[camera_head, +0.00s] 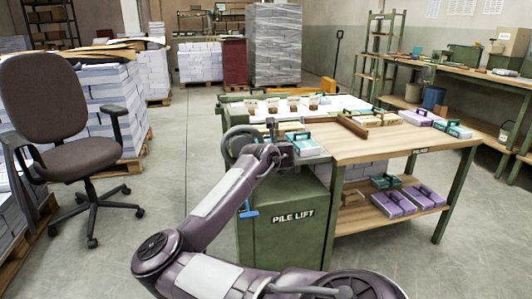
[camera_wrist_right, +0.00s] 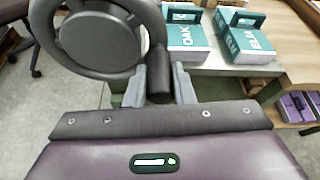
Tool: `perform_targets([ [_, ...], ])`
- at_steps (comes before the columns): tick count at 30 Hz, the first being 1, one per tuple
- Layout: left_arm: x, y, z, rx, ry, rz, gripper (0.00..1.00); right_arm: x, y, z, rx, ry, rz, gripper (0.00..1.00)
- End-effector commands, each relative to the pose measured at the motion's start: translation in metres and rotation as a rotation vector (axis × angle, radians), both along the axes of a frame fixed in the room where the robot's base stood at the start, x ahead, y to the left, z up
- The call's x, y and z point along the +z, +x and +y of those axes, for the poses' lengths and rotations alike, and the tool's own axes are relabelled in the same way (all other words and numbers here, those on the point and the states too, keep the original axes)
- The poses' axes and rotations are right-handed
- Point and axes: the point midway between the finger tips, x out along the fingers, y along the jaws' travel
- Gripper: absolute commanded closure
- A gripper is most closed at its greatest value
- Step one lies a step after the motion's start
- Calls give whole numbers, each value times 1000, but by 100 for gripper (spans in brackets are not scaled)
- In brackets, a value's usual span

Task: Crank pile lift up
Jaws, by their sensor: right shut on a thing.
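The green pile lift cabinet (camera_head: 290,242) stands at the near left end of the wooden bench and carries a white "PILE LIFT" label. Its dark crank wheel (camera_head: 229,147) shows partly behind my arm. In the right wrist view the round grey crank wheel (camera_wrist_right: 95,42) fills the upper left, with a dark upright handle (camera_wrist_right: 158,72) at its right side. My right gripper (camera_wrist_right: 159,88) has its two grey fingers on either side of this handle and is shut on it. In the head view my right gripper (camera_head: 284,152) is beside the wheel. My left gripper is not in view.
The wooden bench (camera_head: 385,148) extends right, with teal and purple boxes on it and its lower shelf. Teal-and-white boxes (camera_wrist_right: 185,42) lie near the handle in the wrist view. A brown office chair (camera_head: 45,110) and paper stacks stand left. Floor between them is clear.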

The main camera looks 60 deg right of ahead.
Motion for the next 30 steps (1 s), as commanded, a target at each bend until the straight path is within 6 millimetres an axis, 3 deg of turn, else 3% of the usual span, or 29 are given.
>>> perform_targets([
  [6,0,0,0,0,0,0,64,-5,-1,1,-1,9,3,100],
  [7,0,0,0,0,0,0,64,-5,-1,1,-1,9,3,74],
  [11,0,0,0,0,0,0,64,-3,0,1,-1,6,2,57],
  [22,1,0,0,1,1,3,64,2,-4,4,-2,1,2,56],
  [30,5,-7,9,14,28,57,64,19,-28,37,-2,2,2,56],
])
